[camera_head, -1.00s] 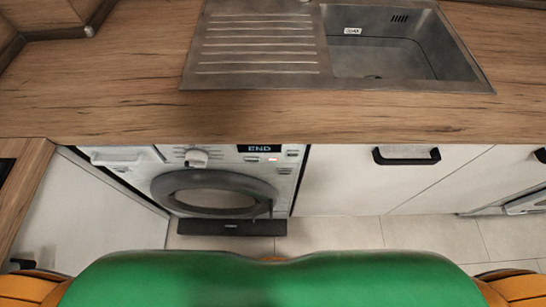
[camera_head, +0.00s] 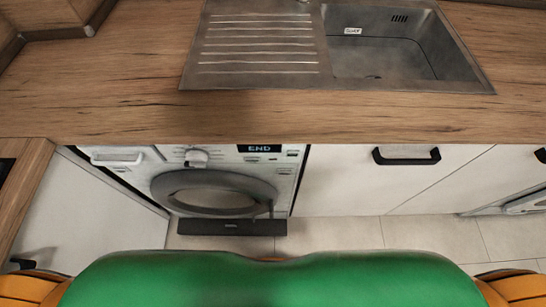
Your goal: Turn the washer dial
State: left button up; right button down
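The washer (camera_head: 262,172) stands under the worktop, left of the middle, with its round door (camera_head: 213,193) closed. The washer dial (camera_head: 197,157) is a pale knob on the control panel above the door, just below the worktop edge. To its right a dark display (camera_head: 259,148) reads "END". Neither of my grippers shows in the head view. Only orange parts of my arms show at the lower left and lower right corners, well away from the dial.
The wooden worktop (camera_head: 110,100) overhangs the washer, with a steel sink (camera_head: 390,52) set into it. A white cabinet with a black handle (camera_head: 407,157) is right of the washer. Tiled floor (camera_head: 340,232) lies clear in front.

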aim_at(195, 158)
jog(key=u, duration=0.95)
